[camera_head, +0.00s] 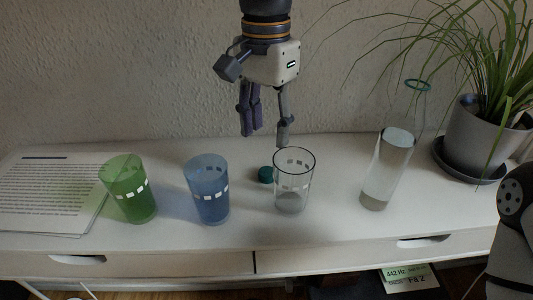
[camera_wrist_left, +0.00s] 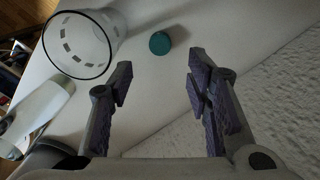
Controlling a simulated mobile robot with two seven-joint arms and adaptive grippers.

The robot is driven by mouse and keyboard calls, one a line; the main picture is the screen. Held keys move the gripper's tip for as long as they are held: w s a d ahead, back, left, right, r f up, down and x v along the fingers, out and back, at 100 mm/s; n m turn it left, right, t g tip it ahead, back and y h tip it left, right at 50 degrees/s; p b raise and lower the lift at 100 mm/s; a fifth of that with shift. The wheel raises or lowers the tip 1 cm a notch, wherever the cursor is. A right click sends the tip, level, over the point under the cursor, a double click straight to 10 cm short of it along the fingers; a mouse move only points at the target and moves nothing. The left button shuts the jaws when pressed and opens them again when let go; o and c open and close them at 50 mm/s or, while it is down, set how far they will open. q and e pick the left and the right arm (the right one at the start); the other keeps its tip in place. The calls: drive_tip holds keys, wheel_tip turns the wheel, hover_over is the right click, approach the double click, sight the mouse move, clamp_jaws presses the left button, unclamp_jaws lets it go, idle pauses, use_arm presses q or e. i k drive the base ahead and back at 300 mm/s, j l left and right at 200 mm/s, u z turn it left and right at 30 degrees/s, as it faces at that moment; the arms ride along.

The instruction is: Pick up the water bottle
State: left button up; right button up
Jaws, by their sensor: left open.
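The water bottle (camera_head: 392,150) is clear glass with a teal ring at its mouth and water inside. It stands upright on the white cabinet top, right of the clear glass in the head view. It also shows at the left edge of the left wrist view (camera_wrist_left: 38,108), partly cut off. My left gripper (camera_head: 267,138) points down near the wall, above the back of the cabinet top, left of the bottle and apart from it. In the left wrist view its fingers (camera_wrist_left: 158,80) are spread with nothing between them. My right gripper is not in view.
A clear glass (camera_head: 294,182), a blue glass (camera_head: 207,190) and a green glass (camera_head: 129,190) stand in a row. A teal cap (camera_head: 265,175) lies by the clear glass. A potted plant (camera_head: 480,135) is right of the bottle; papers (camera_head: 50,190) lie left.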

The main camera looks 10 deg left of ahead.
sight(398, 139)
drive_tip(key=k, duration=1)
